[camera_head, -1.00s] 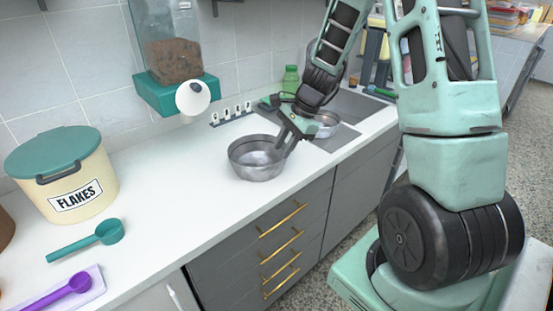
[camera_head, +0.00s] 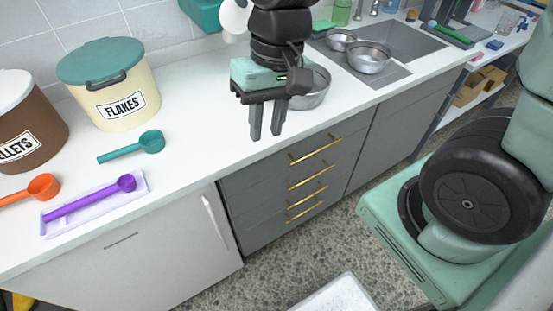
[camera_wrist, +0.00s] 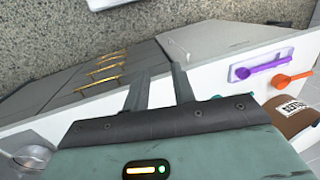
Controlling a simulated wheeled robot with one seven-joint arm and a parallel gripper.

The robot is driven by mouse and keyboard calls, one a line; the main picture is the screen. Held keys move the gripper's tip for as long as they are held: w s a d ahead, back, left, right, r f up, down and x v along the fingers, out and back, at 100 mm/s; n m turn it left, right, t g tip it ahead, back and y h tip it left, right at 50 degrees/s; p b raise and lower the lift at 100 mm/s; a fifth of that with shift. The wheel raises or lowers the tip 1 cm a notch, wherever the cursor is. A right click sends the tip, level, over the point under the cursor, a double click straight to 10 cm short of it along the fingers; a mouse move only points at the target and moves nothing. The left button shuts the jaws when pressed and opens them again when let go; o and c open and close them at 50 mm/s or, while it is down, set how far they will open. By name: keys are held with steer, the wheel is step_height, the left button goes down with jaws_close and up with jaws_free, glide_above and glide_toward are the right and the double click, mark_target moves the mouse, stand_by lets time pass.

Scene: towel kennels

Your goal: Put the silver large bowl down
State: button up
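A silver bowl (camera_head: 315,92), which I take to be the large one, sits upright on the white counter, partly hidden behind my gripper in the head view. A silver bowl also shows at the lower left edge of the wrist view (camera_wrist: 32,158). My gripper (camera_head: 266,136) is in front of and left of the bowl, over the counter's front edge. Its fingers point down, apart and empty. In the wrist view the two fingers (camera_wrist: 160,88) also stand apart with nothing between them.
Two more silver bowls (camera_head: 370,58) (camera_head: 341,40) are by the sink. A FLAKES bin (camera_head: 112,92), a teal scoop (camera_head: 132,147), an orange scoop (camera_head: 38,187) and a purple scoop (camera_head: 92,197) on a tray occupy the left counter. Counter between scoop and bowl is clear.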

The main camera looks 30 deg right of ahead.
steer(key=s+a+n+h, duration=0.1)
steer(key=s+a+n, duration=0.2)
steer(key=s+n, duration=0.4)
steer(key=shift+s+n+t+h, duration=0.3)
steer(key=shift+s+n, duration=0.1)
steer(key=shift+s, duration=0.4)
